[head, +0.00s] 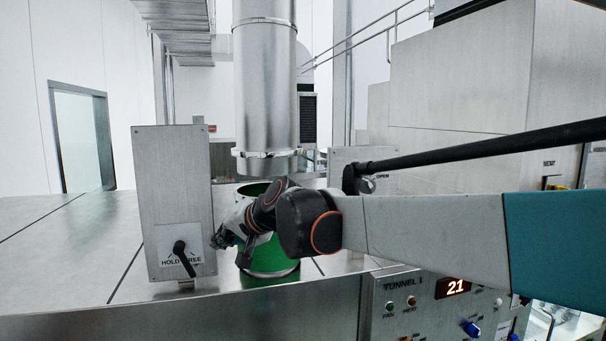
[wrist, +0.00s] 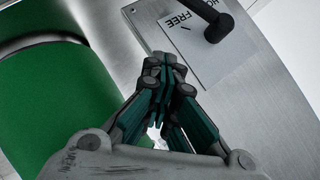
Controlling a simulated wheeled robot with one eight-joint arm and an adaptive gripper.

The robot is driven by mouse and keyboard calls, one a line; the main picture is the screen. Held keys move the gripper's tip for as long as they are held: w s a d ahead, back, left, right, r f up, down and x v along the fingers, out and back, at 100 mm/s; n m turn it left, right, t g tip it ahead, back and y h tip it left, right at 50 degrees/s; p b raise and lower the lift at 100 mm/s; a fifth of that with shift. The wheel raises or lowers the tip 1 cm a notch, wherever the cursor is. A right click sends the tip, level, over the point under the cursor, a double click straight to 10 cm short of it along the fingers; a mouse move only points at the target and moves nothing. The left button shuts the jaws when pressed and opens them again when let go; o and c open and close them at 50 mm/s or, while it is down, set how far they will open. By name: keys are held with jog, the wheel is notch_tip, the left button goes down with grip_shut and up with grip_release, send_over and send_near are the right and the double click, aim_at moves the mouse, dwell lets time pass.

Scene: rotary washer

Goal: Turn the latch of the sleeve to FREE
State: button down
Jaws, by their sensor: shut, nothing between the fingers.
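The latch (head: 184,258) is a black lever on a pale plate marked HOLD on the left and FREE on the right. It slants down and right, its lower end between the two words. The wrist view shows the lever (wrist: 218,27) at the top, beside the word FREE. My gripper (head: 220,240) is just right of the plate. Its fingertips (wrist: 168,62) are together, empty, and point toward the plate, apart from the lever in the wrist view. The metal sleeve (head: 265,85) hangs above a green cylinder (head: 272,260), partly hidden by my arm.
The grey upright panel (head: 174,190) carries the latch plate. The green cylinder stands close behind my gripper. A control box (head: 445,305) marked TUNNEL sits at the lower right. The metal top (head: 70,245) left of the panel is clear.

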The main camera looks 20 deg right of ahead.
aim_at(186, 260)
jog(key=shift+s+a+f, duration=0.2)
jog(key=shift+s+a, duration=0.1)
jog(key=shift+s, duration=0.2)
jog(key=shift+s+a+f, duration=0.15)
jog(key=shift+s+a, duration=0.1)
jog(key=shift+s, duration=0.2)
jog(key=shift+s+a+f, duration=0.35)
jog(key=shift+s+a, duration=0.05)
jog(key=shift+a, duration=0.1)
jog(key=shift+w+a+f+b, duration=0.2)
jog(key=shift+a+f+b, duration=0.2)
jog(key=shift+a+f, duration=0.4)
jog(key=shift+a+r, duration=0.1)
jog(key=shift+r, duration=0.15)
